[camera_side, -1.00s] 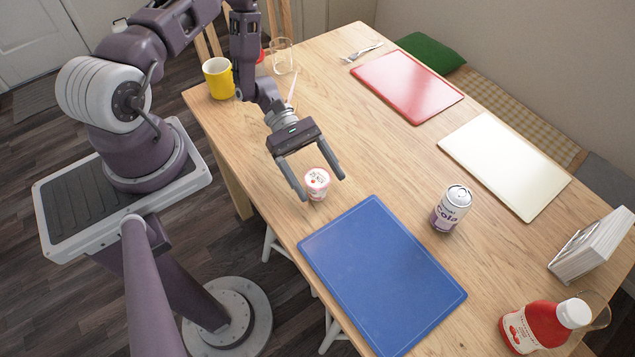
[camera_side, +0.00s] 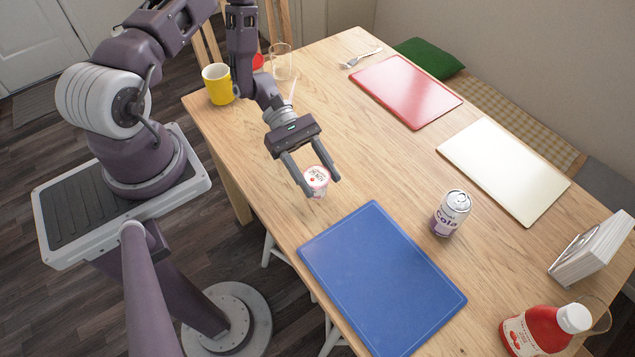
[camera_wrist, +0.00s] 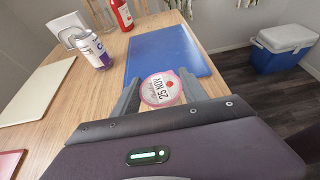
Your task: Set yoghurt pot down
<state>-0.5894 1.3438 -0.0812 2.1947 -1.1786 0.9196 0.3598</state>
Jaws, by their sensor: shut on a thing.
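The yoghurt pot (camera_side: 317,179) is small and pink-and-white with a printed lid. In the side view it is upright near the table's left edge, just above the blue mat's upper corner. My gripper (camera_side: 322,186) is shut on it, one finger on each side. In the wrist view the pot (camera_wrist: 161,89) sits between my two fingers, its lid facing the camera and showing a date. Whether its base touches the wood or hangs just above it, I cannot tell.
A blue mat (camera_side: 382,275) lies just in front of the pot, with a cola can (camera_side: 451,213) to its right. A red mat (camera_side: 406,88) and a cream mat (camera_side: 504,165) lie further right. A yellow mug (camera_side: 218,83) stands behind. Bare wood surrounds the pot.

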